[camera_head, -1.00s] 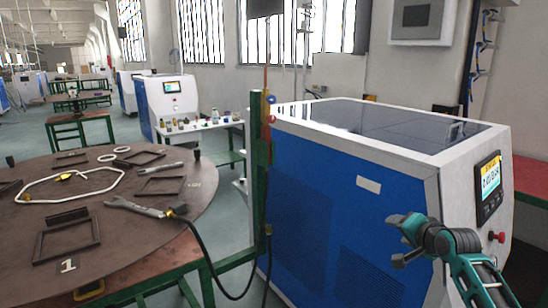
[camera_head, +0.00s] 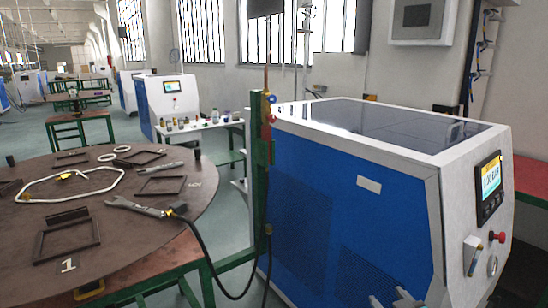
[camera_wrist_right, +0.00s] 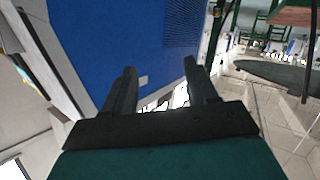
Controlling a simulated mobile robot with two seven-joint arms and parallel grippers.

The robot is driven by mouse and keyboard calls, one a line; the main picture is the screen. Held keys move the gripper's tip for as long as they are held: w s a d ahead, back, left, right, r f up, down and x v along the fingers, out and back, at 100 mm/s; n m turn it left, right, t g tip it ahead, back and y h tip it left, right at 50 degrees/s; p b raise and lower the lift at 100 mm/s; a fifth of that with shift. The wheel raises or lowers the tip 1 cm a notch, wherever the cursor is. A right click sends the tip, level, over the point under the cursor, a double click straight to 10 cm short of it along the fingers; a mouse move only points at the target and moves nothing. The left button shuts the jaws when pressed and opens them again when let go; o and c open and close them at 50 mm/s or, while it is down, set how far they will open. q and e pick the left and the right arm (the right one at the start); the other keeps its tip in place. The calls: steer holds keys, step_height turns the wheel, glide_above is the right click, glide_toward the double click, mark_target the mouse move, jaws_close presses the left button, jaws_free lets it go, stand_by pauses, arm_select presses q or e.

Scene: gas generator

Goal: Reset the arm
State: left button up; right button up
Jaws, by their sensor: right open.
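My right gripper shows in the right wrist view (camera_wrist_right: 162,84) with its two dark fingers apart and nothing between them. In the head view only grey tips (camera_head: 398,299) show at the bottom edge, in front of the blue and white gas generator (camera_head: 340,200). The generator's front face carries a lit display (camera_head: 489,182), a red knob (camera_head: 500,237) and a silver lever handle (camera_head: 473,256). The gripper is apart from these and lower. In the wrist view the generator's blue side (camera_wrist_right: 120,40) lies beyond the fingers. My left gripper is not in view.
A round brown table (camera_head: 120,235) at left holds a wrench-like tool (camera_head: 135,206), frames and a white hexagonal ring (camera_head: 70,183). A green post (camera_head: 261,160) with a black hose stands by the generator. A red-topped bench (camera_head: 530,180) stands at right.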

steer(key=s+a+f+g, duration=0.2)
steer(key=s+a+f, duration=0.2)
steer(key=s, duration=0.8)
steer(key=s+a+f+m+g+y, duration=0.1)
steer(key=s+a+f, duration=0.3)
steer(key=s, duration=0.7)
step_height(320, 180, down, 2)
steer(key=shift+s+f+g, duration=0.25)
steer(key=shift+s+g, duration=0.15)
steer(key=shift+g, duration=0.1)
steer(key=shift+f, duration=0.1)
